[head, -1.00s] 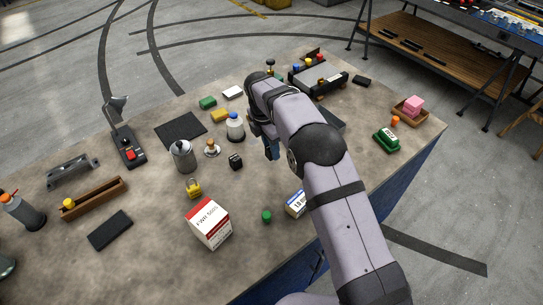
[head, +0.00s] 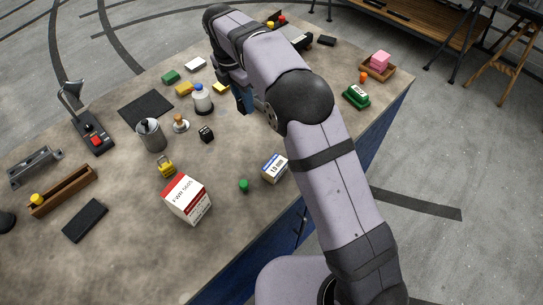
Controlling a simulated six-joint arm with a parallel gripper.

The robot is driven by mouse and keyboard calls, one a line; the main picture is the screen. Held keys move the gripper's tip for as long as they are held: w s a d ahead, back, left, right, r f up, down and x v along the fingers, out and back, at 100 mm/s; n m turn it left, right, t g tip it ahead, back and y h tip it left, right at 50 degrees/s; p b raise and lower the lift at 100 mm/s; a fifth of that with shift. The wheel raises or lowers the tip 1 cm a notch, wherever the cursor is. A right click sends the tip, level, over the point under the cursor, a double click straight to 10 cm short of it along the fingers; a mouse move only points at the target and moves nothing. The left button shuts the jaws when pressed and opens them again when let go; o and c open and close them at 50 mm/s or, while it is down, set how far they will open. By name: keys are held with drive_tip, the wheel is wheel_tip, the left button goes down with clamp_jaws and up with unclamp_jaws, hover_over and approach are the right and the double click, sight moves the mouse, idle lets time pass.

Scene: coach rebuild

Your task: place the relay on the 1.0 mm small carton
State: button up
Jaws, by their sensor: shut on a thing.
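The 1.0 mm small carton (head: 274,168) is white and blue. It stands on the near right part of the table, left of my forearm, with its top clear. My gripper (head: 244,104) points down over the far middle of the table, well beyond the carton, partly hidden by my arm. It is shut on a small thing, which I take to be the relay. The dark blue shape at the jaws is too small to separate clearly into fingers and relay.
A larger red and white carton (head: 187,199) and a green piece (head: 244,185) stand left of the small carton. The near middle tabletop is mostly bare.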

drive_tip(key=s+d+r, duration=0.3)
drive_tip(key=s+d, duration=0.1)
drive_tip(key=s, duration=0.2)
hover_over(276, 163)
drive_tip(key=shift+n, duration=0.3)
drive_tip(key=shift+s+a+f+p, duration=0.15)
drive_tip(key=shift+f+p, duration=0.4)
drive_tip(key=shift+f, duration=1.95)
drive_tip(key=shift+s+f+p, duration=0.15)
drive_tip(key=shift+f+p, duration=0.35)
drive_tip(key=shift+f, duration=2)
drive_tip(key=shift+f, duration=0.2)
drive_tip(key=o, duration=1)
drive_tip(key=shift+o, duration=0.2)
wheel_tip(276, 163, up, 12)
drive_tip(key=s+a+b, duration=0.1)
drive_tip(key=shift+a+r+b, duration=0.15)
drive_tip(key=shift+b, duration=0.2)
drive_tip(key=shift+s, duration=0.1)
